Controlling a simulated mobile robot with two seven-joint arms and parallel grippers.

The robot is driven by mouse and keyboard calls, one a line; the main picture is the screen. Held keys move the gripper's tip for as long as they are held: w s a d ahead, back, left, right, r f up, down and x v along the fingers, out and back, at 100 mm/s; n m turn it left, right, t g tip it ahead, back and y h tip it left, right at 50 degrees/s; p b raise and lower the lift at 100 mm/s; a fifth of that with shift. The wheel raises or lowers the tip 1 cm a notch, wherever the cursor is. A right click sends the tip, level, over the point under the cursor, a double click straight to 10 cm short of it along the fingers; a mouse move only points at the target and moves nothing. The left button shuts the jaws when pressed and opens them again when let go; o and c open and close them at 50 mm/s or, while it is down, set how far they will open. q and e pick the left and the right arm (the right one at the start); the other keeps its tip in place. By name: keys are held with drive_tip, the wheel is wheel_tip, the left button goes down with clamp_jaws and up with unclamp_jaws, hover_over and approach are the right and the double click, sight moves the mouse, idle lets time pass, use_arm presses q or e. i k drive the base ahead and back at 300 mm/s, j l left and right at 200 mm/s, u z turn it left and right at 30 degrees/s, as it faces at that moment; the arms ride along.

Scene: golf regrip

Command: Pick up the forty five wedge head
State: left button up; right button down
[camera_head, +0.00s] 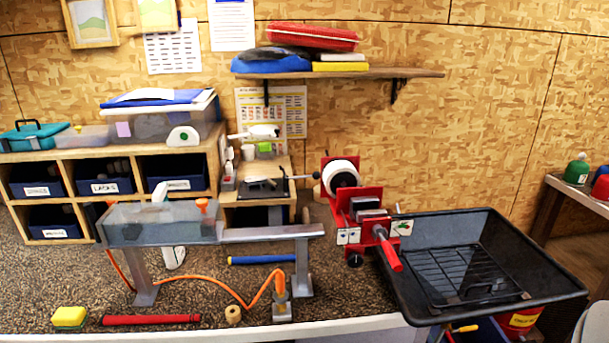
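I cannot pick out a wedge head marked forty five with certainty. A pale, club-head-like shape (262,132) shows above the small wooden stand at the back centre, too small to identify. A red vise (368,215) with a white roll stands right of centre on the bench. A long grey trough on metal legs (160,228) stands at the left front; a white object (174,257) shows below it, partly hidden. Neither of my grippers is in view.
A black tray with a wire rack (545,270) fills the right side. Wooden cubbies with dark bins (140,160) stand at the back left. An orange hose (205,281), red rod (150,320), blue rod (262,260) and yellow sponge (69,317) lie on the bench.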

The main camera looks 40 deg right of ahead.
sight(250, 180)
drive_tip(key=i+j+z, duration=0.4)
drive_tip(key=z, duration=1.15)
drive_tip(key=i+j, duration=0.05)
